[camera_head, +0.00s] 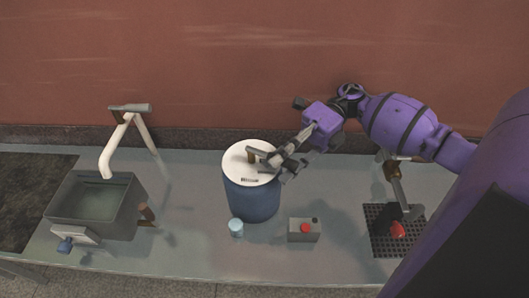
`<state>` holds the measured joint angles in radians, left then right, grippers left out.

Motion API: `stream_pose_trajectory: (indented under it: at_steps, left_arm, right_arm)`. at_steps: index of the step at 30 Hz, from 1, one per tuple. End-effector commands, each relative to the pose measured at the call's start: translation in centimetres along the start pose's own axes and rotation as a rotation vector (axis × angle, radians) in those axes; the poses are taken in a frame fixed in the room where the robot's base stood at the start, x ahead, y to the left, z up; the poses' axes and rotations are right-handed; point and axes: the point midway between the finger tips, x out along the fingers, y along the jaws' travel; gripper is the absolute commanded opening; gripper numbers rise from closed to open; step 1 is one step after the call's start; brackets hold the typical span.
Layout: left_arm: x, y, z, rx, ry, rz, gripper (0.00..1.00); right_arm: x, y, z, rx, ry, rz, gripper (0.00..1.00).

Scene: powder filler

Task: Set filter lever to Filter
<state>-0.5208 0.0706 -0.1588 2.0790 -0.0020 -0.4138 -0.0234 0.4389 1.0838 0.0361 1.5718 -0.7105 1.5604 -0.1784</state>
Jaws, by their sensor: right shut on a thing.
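A blue drum (251,200) with a white round top (240,170) stands in the middle of the counter. A small dark lever (256,152) sits on the white top, with a small dark label near the front edge. I take this to be the filter lever. My right gripper (272,160) reaches in from the right over the top and is shut on the lever. Its fingers partly hide the lever, and the label is too small to read. My left gripper is not in view.
A light-blue cup (236,227) and a grey box with a red button (304,231) stand before the drum. A dark drain grid (383,245) lies at the right.

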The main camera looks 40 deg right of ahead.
Motion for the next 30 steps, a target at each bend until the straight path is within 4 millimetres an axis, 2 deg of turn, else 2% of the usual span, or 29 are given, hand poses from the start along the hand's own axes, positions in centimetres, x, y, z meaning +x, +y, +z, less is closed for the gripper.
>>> stream_pose_trajectory:
  at_steps: [6,17,18,20,30]
  left_arm:
    - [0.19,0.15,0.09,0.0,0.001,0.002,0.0]
    - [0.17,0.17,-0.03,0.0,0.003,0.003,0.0]
    - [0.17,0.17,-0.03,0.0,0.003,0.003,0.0]
    - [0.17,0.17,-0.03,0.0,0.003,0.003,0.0]
    - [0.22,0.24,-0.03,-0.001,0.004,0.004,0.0]
  right_arm:
    - [-0.86,0.15,-0.26,-0.009,0.011,0.003,0.0]
    - [-0.93,0.21,-0.27,-0.01,0.012,0.004,0.0]
    - [-0.93,0.21,-0.27,-0.01,0.012,0.004,0.23]
    - [-0.93,0.21,-0.27,-0.01,0.012,0.004,0.3]
    - [-0.91,0.24,-0.4,-0.006,0.015,0.002,0.3]
